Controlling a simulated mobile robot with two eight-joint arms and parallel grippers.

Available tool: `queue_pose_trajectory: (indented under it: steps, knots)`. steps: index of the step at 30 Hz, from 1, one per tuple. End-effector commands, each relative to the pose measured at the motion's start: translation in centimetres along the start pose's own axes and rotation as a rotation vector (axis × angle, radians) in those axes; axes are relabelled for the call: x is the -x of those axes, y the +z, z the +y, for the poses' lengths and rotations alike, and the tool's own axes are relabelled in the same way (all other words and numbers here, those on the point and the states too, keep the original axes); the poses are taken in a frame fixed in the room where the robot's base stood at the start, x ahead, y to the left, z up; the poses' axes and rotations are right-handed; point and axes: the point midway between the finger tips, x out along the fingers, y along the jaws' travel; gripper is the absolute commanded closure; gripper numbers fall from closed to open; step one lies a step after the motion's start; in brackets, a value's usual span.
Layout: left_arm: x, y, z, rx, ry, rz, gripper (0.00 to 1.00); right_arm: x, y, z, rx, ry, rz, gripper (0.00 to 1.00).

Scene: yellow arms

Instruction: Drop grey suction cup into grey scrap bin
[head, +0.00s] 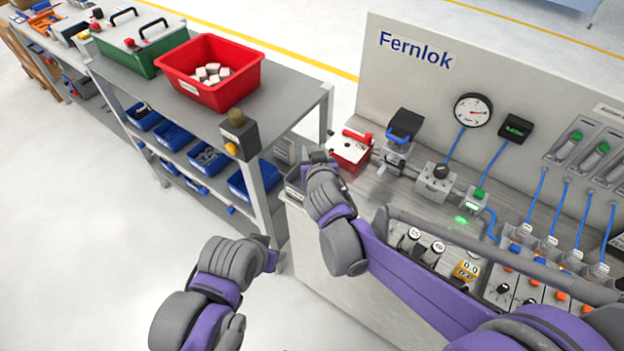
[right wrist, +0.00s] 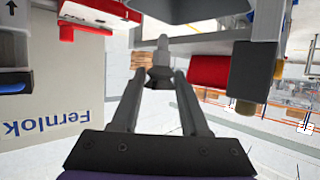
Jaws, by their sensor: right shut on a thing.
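My right gripper (head: 319,160) is at the near left corner of the Fernlok bench, over or beside a grey bin (head: 292,190); the arm partly hides this bin. In the right wrist view the two fingers converge and are shut on the small dark grey suction cup (right wrist: 159,73). A grey box-like shape (right wrist: 195,9), possibly the bin, shows at the top of that view, close to the cup. I cannot tell whether the cup is inside its rim. My left gripper (head: 270,259) is low, in front of the shelf; its fingers are too small to read.
A red box (head: 348,151) and grey fittings stand beside the bin on the bench. A shelf unit to the left carries a red bin (head: 211,73) of white pieces, a green case (head: 137,44) and blue bins below.

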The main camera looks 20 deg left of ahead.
Motion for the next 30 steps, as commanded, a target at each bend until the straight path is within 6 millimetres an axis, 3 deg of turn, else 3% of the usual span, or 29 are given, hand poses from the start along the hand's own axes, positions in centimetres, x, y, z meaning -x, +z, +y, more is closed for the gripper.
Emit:
queue_pose_trajectory:
  steps: [15, 25, 26, 30]
  knots:
    - [-3.4, 3.5, 0.0, 0.0, 0.0, -0.027, 0.5, -2.1, 5.3, 0.0, -0.002, 0.0, -0.003, 1.0]
    - [-3.6, 3.6, 0.0, 0.0, 0.0, -0.028, 0.5, -2.2, 5.5, 0.0, -0.001, -0.001, -0.001, 1.0]
    - [-3.6, 3.5, 0.0, 0.0, 0.0, -0.028, 0.5, -2.2, 5.5, 0.0, -0.001, -0.001, -0.001, 0.54]
    - [-3.6, 3.5, 0.0, 0.0, 0.0, -0.028, 0.5, -2.2, 5.5, 0.0, -0.001, -0.001, -0.001, 0.29]
